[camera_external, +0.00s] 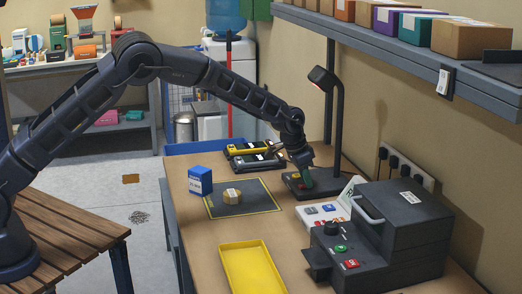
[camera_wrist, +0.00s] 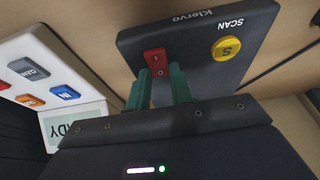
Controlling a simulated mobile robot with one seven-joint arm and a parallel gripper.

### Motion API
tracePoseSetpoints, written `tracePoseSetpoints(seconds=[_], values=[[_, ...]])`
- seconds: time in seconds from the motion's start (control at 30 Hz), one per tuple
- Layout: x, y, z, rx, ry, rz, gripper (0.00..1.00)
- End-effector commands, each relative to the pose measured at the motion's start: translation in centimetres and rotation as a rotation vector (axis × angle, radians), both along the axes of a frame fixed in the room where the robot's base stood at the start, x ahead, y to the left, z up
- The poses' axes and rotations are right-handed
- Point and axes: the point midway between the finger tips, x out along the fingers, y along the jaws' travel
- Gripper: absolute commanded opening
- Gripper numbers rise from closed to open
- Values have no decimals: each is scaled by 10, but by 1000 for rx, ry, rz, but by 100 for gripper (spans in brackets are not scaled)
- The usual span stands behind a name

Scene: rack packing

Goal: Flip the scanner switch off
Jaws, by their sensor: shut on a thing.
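The scanner is a black stand with a bent head on a post (camera_external: 336,115); its dark base (camera_external: 326,187) rests on the bench. In the wrist view the base (camera_wrist: 200,48) carries a red rocker switch (camera_wrist: 156,60) marked I and O, and a round yellow button (camera_wrist: 226,47) by the word SCAN. My gripper (camera_external: 306,177) reaches down to the base. In the wrist view my gripper's green fingers (camera_wrist: 160,88) are shut on the red switch, one at each side of its near end. Which way the rocker is tipped I cannot tell.
A keypad panel (camera_external: 321,211) and a dark machine with a handle (camera_external: 400,220) stand right of the base. A yellow tray (camera_external: 253,268) lies in front. A shelf (camera_external: 400,45) hangs above.

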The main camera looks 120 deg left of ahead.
Motion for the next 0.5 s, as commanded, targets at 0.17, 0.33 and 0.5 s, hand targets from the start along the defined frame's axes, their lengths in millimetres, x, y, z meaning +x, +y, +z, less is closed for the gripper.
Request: tracePoseSetpoints(seconds=[0.17, 0.33, 0.5], values=[[4, 2, -1, -67, 69, -2, 0], [5, 3, -1, -111, 115, -1, 0], [4, 3, 0, -125, 129, 0, 0]])
